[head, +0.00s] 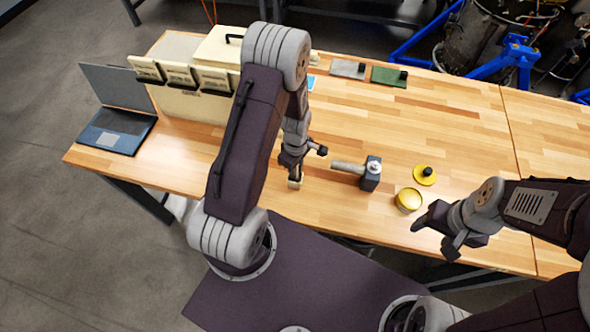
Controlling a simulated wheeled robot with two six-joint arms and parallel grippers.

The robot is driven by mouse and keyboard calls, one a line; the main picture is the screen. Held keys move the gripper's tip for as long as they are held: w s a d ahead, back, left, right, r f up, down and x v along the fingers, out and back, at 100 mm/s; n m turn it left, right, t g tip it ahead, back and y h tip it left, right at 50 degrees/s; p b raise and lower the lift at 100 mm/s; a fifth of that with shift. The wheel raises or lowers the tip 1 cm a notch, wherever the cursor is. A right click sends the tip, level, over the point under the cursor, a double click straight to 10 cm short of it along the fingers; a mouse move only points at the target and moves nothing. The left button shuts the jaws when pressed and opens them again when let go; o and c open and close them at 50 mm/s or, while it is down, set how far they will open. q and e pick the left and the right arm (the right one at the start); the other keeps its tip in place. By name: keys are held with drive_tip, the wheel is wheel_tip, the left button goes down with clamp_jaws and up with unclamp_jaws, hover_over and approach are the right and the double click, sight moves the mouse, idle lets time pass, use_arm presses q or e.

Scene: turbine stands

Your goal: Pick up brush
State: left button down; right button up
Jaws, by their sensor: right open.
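A small pale block-like piece with a dark part (295,182), possibly the brush, is on or just above the wooden table (450,130) near its front edge. My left gripper (302,160) points down directly over it. The arm and gripper hide part of this spot, so I cannot tell whether the jaws touch or hold the piece. My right gripper (437,236) is open and empty at the front edge, to the right of and nearer than the yellow tin.
A hammer-like tool (370,174), a yellow tin (408,200) and a yellow disc with a black knob (425,174) stand between my grippers. A laptop (117,118) and cream bins (190,100) are at left. The back right of the table is clear.

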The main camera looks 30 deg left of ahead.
use_arm(q)
drive_tip(key=shift+w+r, duration=0.1)
drive_tip(key=shift+r, duration=0.1)
wheel_tip(320, 180, up, 10)
drive_tip(key=shift+f+b, duration=0.15)
drive_tip(key=shift+b, duration=0.6)
idle(2.1)
